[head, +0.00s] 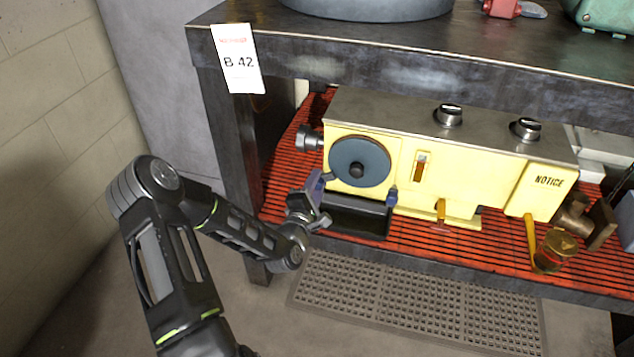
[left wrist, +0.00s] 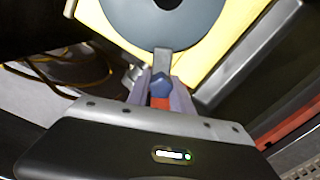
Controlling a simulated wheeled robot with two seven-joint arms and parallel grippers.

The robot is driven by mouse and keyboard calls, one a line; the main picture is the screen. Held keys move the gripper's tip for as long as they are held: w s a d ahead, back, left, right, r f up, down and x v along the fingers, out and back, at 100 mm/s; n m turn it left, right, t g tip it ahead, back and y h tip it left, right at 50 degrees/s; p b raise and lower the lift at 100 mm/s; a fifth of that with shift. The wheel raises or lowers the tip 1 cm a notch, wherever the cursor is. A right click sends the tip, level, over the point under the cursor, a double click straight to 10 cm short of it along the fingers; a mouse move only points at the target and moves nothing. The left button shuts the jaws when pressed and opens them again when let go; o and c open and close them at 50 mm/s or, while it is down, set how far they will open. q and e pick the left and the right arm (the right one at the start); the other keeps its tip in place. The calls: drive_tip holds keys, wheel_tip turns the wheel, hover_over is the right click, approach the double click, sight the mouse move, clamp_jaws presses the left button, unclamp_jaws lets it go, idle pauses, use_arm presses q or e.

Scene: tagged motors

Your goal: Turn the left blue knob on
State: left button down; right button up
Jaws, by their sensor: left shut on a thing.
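A yellow machine (head: 468,180) with a grey top sits on the red slatted lower shelf of a dark bench. Its front has a grey round disc (head: 360,162), with a right blue knob (head: 391,196) low at the disc's right. My left gripper (head: 318,198) is at the lower left of the disc, and its fingers largely hide the left knob in the head view. In the left wrist view, the left blue knob (left wrist: 161,86) shows between the two purple-grey fingers, with a red part below it. The gripper is shut on this knob. My right gripper is not in view.
A black tray (head: 357,217) sits below the disc, close to my left gripper. A perforated mat (head: 420,300) lies on the floor.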

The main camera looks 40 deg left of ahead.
use_arm(q)
drive_tip(key=shift+f, duration=0.1)
drive_tip(key=c, duration=1.1)
unclamp_jaws()
drive_tip(key=shift+c, duration=0.2)
drive_tip(key=shift+s, duration=0.15)
drive_tip(key=shift+s+d, duration=0.1)
drive_tip(key=shift+s, duration=0.25)
drive_tip(key=p+v, duration=0.1)
drive_tip(key=v, duration=0.5)
drive_tip(key=shift+s+d, duration=0.15)
drive_tip(key=shift+s, duration=0.25)
